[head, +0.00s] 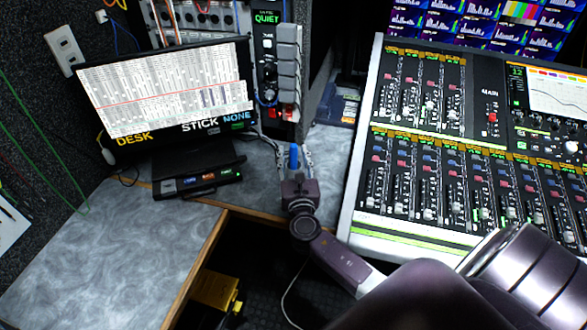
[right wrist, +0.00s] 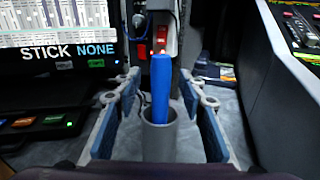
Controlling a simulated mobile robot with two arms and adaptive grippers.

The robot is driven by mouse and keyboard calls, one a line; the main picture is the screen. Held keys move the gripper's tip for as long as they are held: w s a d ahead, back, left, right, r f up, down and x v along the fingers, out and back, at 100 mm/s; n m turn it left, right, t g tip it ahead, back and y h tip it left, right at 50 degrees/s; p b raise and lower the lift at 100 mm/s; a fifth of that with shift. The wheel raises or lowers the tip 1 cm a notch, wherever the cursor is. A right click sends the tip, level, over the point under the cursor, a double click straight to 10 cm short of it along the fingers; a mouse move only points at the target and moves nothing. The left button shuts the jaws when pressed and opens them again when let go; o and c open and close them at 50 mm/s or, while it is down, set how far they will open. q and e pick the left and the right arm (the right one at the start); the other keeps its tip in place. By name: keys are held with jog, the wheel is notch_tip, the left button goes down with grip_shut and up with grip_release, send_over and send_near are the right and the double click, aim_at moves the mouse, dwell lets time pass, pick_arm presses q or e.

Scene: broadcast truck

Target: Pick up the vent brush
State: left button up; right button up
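A blue upright handle, which looks like the vent brush (right wrist: 160,85), stands in a grey cylindrical cup (right wrist: 160,140) in the right wrist view. Its lower end is hidden inside the cup. In the head view the blue brush (head: 294,154) shows just beyond my right gripper. My right gripper (head: 295,163) is open, with one finger on each side of the brush. In the right wrist view, the padded fingers of the right gripper (right wrist: 160,100) stand apart from the handle, with gaps on both sides. My left gripper is not in view.
A monitor (head: 165,90) with a small button box (head: 197,183) below it stands to the left. A mixing console (head: 440,150) is close on the right. An equipment panel (head: 268,60) rises behind the brush. The grey desk (head: 90,250) is clear at the front left.

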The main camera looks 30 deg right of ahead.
jog(key=shift+w, duration=0.1)
jog(key=shift+c, duration=0.3)
grip_shut()
jog(key=shift+r, duration=0.1)
